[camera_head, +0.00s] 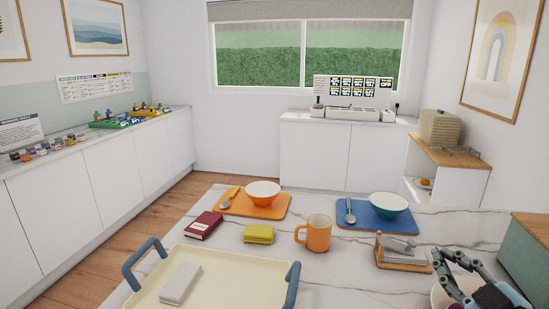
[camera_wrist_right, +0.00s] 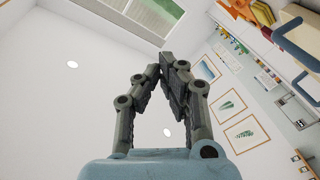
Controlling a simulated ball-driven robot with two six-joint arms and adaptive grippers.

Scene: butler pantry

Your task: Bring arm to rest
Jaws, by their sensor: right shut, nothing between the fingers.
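My right gripper (camera_head: 455,260) is at the lower right of the head view, over the right part of the marble counter (camera_head: 350,290). It is shut and empty. In the right wrist view its two fingers (camera_wrist_right: 161,68) come together at the tips, against the white ceiling. A pale round bowl or dish (camera_head: 440,297) is beside and partly behind the gripper in the head view; the arm hides much of it. My left gripper is not in view.
A cream tray (camera_head: 235,268) with blue handles, an orange mug (camera_head: 315,232) and a napkin holder (camera_head: 402,258) stand on the counter. An orange mat (camera_head: 240,207) and a blue mat (camera_head: 365,220) carry bowls. A green box (camera_head: 528,250) is at the right edge.

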